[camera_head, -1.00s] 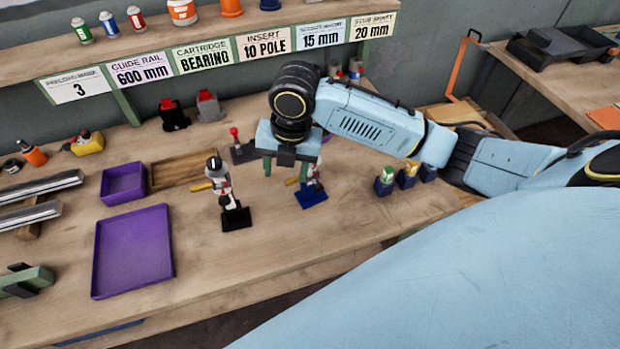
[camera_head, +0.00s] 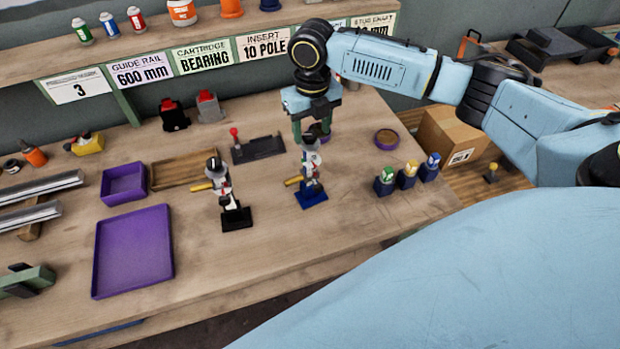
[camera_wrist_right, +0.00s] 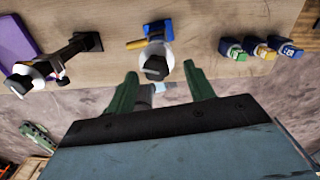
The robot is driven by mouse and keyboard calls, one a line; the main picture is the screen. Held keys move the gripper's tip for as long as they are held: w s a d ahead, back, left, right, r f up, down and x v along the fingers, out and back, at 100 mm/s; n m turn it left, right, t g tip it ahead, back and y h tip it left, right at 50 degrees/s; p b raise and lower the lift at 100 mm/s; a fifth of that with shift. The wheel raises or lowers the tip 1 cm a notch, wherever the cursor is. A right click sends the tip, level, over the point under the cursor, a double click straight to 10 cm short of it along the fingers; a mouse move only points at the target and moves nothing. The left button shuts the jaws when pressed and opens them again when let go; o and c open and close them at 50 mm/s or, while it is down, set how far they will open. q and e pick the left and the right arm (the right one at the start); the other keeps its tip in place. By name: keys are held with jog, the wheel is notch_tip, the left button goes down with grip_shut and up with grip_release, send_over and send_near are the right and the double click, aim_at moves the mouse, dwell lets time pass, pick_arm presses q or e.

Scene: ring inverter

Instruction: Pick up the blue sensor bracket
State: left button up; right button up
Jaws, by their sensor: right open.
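The blue sensor bracket, as I take it, is the upright piece with a blue base (camera_head: 311,196), a pale and dark body and a yellow handle to its left. It stands on the bench in the head view. In the right wrist view its dark round top and pale body (camera_wrist_right: 154,55) show just beyond the fingers. My right gripper (camera_head: 312,131) is open with green fingers, pointing down over the bracket's upper end. In the right wrist view the open right gripper (camera_wrist_right: 163,90) has the bracket's top near its gap; contact cannot be told. My left gripper is not in view.
A similar piece with a black base (camera_head: 236,217) stands to the left. Small blocks with green, yellow and blue tops (camera_head: 407,180) stand to the right. A dark plate with a red knob (camera_head: 258,148) lies behind. A purple tray (camera_head: 133,252) lies at left. Bench front is clear.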

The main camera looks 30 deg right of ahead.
aim_at(310, 145)
jog(key=shift+w+a+f+p, duration=0.1)
jog(key=shift+f+p, duration=0.05)
jog(key=shift+f, duration=1.25)
jog(key=shift+a+f+p, duration=0.1)
jog(key=shift+f+p, duration=0.05)
jog(key=shift+f, duration=1.2)
jog(key=shift+c, duration=0.3)
grip_shut()
